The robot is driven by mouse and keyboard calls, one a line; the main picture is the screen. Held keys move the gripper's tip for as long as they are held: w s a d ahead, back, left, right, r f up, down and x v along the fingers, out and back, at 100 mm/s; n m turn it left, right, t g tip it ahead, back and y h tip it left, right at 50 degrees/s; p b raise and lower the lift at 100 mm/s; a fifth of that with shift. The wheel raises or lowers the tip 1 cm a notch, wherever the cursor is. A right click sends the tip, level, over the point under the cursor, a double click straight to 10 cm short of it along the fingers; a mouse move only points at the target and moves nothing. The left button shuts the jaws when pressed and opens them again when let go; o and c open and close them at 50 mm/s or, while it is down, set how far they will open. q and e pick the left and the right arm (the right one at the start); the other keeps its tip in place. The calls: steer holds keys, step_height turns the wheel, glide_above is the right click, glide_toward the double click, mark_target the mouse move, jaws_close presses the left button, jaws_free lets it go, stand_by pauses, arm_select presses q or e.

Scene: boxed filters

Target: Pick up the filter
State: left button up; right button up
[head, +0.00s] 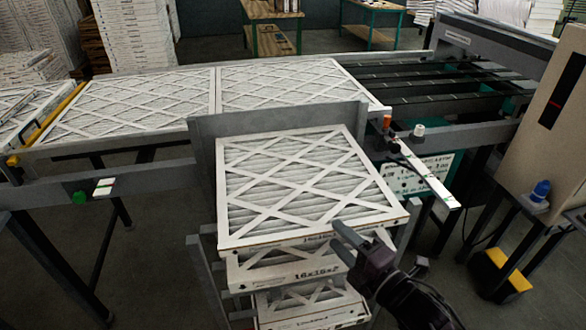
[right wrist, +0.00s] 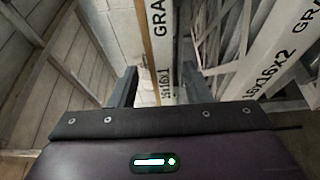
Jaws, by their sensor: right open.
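The top filter (head: 310,185) is a square pleated panel with a white lattice frame. It lies face up on a stack of filters in a grey rack. A lower filter (head: 285,268) marked 16x16x2 shows beneath it. My right gripper (head: 336,234) is open at the stack's near right side, by the top filter's front edge. In the right wrist view, a printed white filter edge (right wrist: 162,84) shows between the open fingers (right wrist: 158,88). I cannot tell whether they touch it. My left gripper is out of view.
A grey plate (head: 275,122) stands behind the stack. Beyond it, more filters (head: 145,100) lie on a conveyor table (head: 130,185). A beige machine cabinet (head: 550,120) stands at the right, near a yellow-and-black step (head: 500,270). Tall filter stacks (head: 135,35) stand at the back left.

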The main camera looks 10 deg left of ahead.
mark_target(317, 222)
steer(key=x, duration=0.2)
steer(key=p+x, duration=0.1)
steer(key=x, duration=0.1)
steer(key=s+a+p+x, duration=0.1)
steer(key=x, duration=0.1)
steer(key=shift+w+a+f, duration=0.25)
steer(key=shift+w+a, duration=0.1)
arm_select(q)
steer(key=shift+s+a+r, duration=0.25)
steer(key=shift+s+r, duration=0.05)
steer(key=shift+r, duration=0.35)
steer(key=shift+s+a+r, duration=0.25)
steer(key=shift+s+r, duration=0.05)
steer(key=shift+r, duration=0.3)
arm_select(e)
steer(key=shift+c, duration=0.4)
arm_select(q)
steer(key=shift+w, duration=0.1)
arm_select(e)
jaws_close()
